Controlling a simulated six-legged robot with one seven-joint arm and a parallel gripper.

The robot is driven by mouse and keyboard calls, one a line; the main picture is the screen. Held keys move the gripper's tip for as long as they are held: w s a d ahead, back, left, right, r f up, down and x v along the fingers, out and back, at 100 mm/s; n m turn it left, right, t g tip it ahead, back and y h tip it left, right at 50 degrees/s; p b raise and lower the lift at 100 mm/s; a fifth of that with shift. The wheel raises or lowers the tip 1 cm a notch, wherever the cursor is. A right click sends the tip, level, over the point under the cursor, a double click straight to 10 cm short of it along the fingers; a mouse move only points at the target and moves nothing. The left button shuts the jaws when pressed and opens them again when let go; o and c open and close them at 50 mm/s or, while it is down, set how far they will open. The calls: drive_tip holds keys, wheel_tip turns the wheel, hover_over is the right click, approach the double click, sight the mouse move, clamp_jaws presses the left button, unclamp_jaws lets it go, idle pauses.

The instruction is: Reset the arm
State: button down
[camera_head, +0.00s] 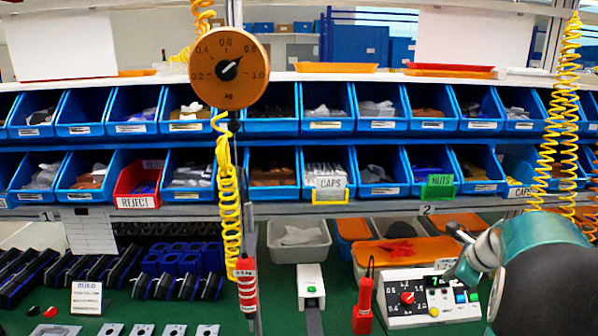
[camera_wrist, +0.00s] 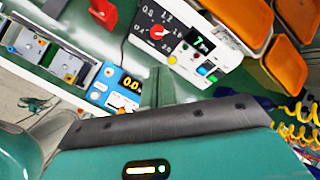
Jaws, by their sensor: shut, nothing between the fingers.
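The white control box (camera_head: 432,312) stands on the green bench at the lower right. Its red rotary knob (camera_head: 407,297) sits on a black dial with numbers and a white pointer mark. The box also shows in the wrist view (camera_wrist: 222,72), with its red knob (camera_wrist: 157,31) and a small display (camera_wrist: 199,42) showing a green 7. My teal arm comes in from the right. My gripper (camera_head: 458,275) is shut and empty, beside the box's display end and apart from the knob. Its fingers are small and partly hidden. I cannot tell whether it touches the box.
A red-handled tool (camera_head: 362,305) stands left of the box. A round dial scale (camera_head: 230,68) hangs at upper left, with coiled yellow cords. Blue bins line the shelves behind. A blue unit with a number display (camera_wrist: 116,88) shows in the wrist view.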

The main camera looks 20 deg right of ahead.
drive_tip(key=s+a+r+n+g, duration=0.1)
drive_tip(key=s+a+r+n, duration=0.15)
drive_tip(key=a+n, duration=0.7)
drive_tip(key=s+a+r+n, duration=0.2)
drive_tip(key=a+r+n, duration=0.2)
drive_tip(key=a, duration=1)
drive_tip(key=s+a+f+n, duration=0.1)
drive_tip(key=s+a+n, duration=1.2)
drive_tip(key=a+n, duration=0.1)
drive_tip(key=shift+s+f+n, duration=0.25)
drive_tip(key=shift+s+n, duration=0.05)
drive_tip(key=shift+n, duration=0.35)
